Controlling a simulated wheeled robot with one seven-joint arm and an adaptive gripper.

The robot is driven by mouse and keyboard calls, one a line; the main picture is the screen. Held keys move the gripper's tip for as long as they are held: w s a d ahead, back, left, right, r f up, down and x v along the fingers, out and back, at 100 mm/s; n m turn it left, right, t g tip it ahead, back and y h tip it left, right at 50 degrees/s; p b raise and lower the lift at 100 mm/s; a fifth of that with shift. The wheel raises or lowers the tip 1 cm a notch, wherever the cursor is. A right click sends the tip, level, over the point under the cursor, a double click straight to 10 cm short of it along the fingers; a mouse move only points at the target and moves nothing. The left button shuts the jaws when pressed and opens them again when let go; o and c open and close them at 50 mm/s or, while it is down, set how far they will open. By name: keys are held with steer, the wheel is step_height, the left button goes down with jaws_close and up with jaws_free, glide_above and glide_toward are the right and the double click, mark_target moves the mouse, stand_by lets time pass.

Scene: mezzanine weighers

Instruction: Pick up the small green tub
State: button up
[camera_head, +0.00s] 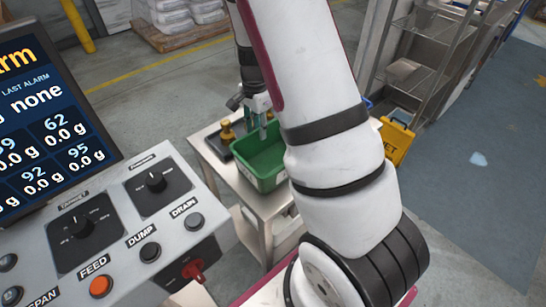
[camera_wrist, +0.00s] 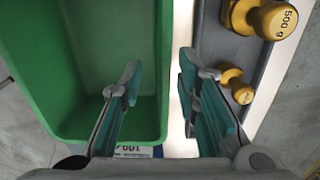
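The small green tub (camera_head: 268,172) stands on a small steel table. It is open-topped, and its inside looks empty. In the wrist view the tub (camera_wrist: 60,100) fills the left side. My gripper (camera_head: 259,118) is at the tub's far edge in the head view. In the wrist view my gripper (camera_wrist: 160,85) has its fingers apart. The left finger is over the inside of the tub and the right finger is outside it, with the tub's right wall between them. I cannot tell how deep the fingertips reach. Nothing is clamped.
A dark tray with yellow weights (camera_head: 227,131) sits close beside the tub; a weight marked 500 g (camera_wrist: 275,20) shows there. The steel table (camera_head: 266,207) is small.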

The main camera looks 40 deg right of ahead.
mark_target(259, 152)
steer(key=shift+f+p, duration=0.45)
steer(key=shift+f, duration=2.6)
jaws_close()
